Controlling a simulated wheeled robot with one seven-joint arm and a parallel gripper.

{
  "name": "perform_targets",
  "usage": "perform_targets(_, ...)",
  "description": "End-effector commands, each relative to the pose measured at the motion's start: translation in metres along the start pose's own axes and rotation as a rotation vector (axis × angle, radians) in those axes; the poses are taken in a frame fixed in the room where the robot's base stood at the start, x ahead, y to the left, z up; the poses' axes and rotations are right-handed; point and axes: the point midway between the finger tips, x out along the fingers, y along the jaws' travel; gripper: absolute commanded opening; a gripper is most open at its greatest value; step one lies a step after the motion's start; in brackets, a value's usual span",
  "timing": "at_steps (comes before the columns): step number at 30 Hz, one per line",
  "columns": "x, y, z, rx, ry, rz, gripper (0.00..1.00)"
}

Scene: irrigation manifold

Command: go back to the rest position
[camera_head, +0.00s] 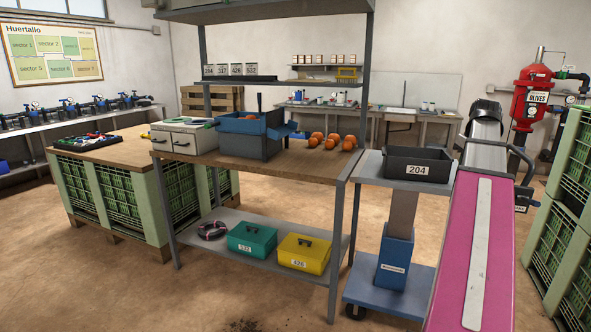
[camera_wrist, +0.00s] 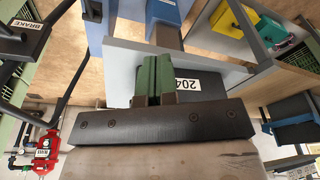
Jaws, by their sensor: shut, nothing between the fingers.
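My gripper (camera_wrist: 153,78) shows in the wrist view with its two green fingers together and nothing between them. In that view the fingers stand in front of the dark bin labelled 204 (camera_wrist: 205,82); I cannot tell the gap between them. In the head view the same dark bin (camera_head: 418,167) sits on top of the blue trolley (camera_head: 393,280). The gripper itself cannot be made out in the head view. My pink arm link fills the lower right there.
A red tank (camera_head: 532,100) and green crates (camera_head: 565,200) stand at right. Front floor is open.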

Motion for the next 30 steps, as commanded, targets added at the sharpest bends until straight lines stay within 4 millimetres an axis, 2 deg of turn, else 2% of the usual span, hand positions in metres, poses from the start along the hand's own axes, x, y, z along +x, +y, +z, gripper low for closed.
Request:
perform_targets(8,0.054,-0.031,-0.008,0.016,-0.018,-0.01,0.0)
perform_targets(11,0.082,-0.05,-0.011,0.024,-0.028,-0.014,0.0)
perform_targets(20,0.191,-0.128,-0.01,0.057,-0.072,-0.022,0.0)
perform_targets(30,0.299,-0.222,0.018,0.087,-0.118,-0.015,0.0)
